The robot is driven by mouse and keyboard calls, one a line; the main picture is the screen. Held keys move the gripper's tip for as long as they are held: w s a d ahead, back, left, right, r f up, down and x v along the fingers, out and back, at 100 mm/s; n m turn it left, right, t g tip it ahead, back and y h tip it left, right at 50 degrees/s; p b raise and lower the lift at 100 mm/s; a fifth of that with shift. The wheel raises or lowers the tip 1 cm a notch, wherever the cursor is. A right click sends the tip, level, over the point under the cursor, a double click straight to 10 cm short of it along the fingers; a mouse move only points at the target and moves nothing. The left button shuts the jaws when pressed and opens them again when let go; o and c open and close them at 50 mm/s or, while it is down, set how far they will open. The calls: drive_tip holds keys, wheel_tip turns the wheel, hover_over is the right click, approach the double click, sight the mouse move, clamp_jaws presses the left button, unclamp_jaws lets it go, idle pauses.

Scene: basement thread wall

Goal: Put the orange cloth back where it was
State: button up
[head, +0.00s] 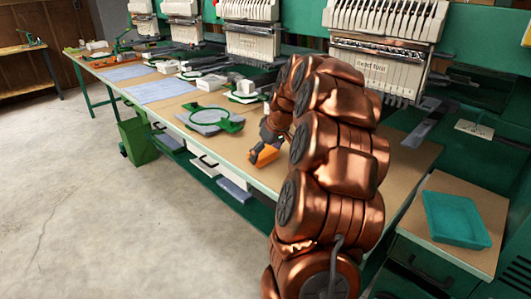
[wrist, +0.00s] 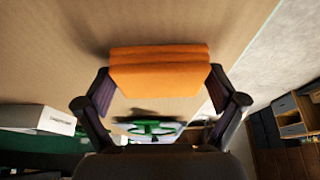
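The orange cloth (head: 265,154) is a folded, layered block near the front edge of the long table, below my copper arm in the head view. In the wrist view the cloth (wrist: 160,72) fills the space between the two dark fingers of my gripper (wrist: 160,86). The finger pads meet its left and right sides, so the gripper looks shut on it. A shadow falls on the tan tabletop (wrist: 60,50) beside the cloth; I cannot tell whether the cloth touches the table. My arm hides part of the table behind it in the head view.
Embroidery machine heads (head: 253,42) line the table's back. A green hoop with grey fabric (head: 208,117) lies left of the cloth, blue sheets (head: 160,90) farther left. A teal tray (head: 456,218) sits on the right cabinet. A green bin (head: 137,141) stands by open floor.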

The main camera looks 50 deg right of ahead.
idle(0.3)
drive_tip(key=shift+s+r, duration=0.1)
drive_tip(key=shift+r, duration=0.45)
drive_tip(key=v, duration=1.1)
drive_tip(key=shift+s+r, duration=0.1)
drive_tip(key=shift+s, duration=0.05)
drive_tip(key=s+a+f+n+g+y, duration=0.1)
drive_tip(key=a+f+g, duration=0.15)
drive_tip(key=a, duration=0.95)
drive_tip(key=s+a+f+g+y, duration=0.1)
drive_tip(key=s+a+f, duration=0.15)
drive_tip(key=a, duration=0.95)
drive_tip(key=s+a+f+g, duration=0.1)
drive_tip(key=s+a+f, duration=0.2)
drive_tip(key=s, duration=0.4)
drive_tip(key=s+a+f+g+h, duration=0.1)
drive_tip(key=s+a+f, duration=0.3)
drive_tip(key=s, duration=0.3)
drive_tip(key=s+a+f+g, duration=0.1)
drive_tip(key=s+a+f, duration=0.3)
drive_tip(key=s+a, duration=0.2)
drive_tip(key=shift+s+f+m+g+h, duration=0.2)
drive_tip(key=shift+s+m+g+h, duration=0.2)
drive_tip(key=shift+s, duration=0.45)
